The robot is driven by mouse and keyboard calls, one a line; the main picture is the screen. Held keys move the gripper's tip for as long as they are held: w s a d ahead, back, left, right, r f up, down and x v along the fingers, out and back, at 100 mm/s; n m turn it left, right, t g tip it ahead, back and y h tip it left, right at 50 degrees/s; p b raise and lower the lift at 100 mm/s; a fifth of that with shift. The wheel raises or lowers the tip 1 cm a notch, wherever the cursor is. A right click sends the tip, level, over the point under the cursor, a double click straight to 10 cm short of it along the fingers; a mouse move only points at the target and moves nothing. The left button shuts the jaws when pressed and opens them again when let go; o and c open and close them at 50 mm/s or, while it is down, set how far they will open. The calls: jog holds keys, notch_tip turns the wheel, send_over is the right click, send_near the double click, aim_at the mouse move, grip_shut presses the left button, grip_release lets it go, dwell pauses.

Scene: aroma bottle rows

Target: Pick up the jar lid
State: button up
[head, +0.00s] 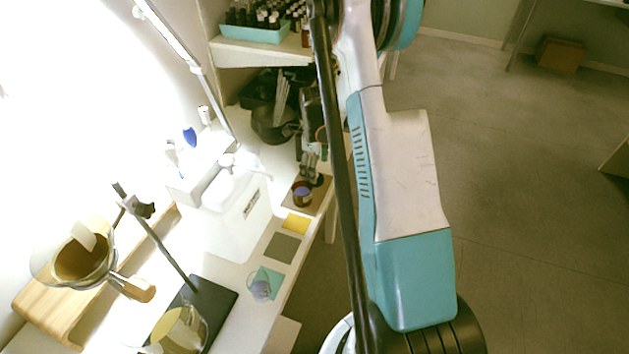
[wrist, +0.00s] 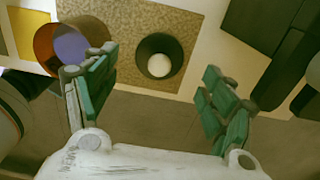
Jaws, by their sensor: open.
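A small dark round piece with a pale round centre (wrist: 153,46), which looks like the jar lid, sits on a brown cork mat (wrist: 213,22) in the wrist view. My gripper (wrist: 158,88) is open, with green-padded fingers apart on either side of and nearer than this piece, and nothing between them. A copper-brown jar with purple inside (wrist: 42,43) stands left of it, partly behind the left finger. In the head view my gripper (head: 312,168) is above the mat (head: 322,193), just behind the jar (head: 302,197). The lid is hard to make out there.
The counter edge runs close along the mat's right side.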

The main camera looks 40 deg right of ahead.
notch_tip(320, 180, down, 4)
jog(key=shift+b, duration=0.65)
jog(key=shift+r, duration=0.1)
jog(key=shift+c, duration=0.5)
jog(key=c, duration=0.9)
jog(key=shift+r, duration=0.1)
jog(key=shift+c, duration=0.3)
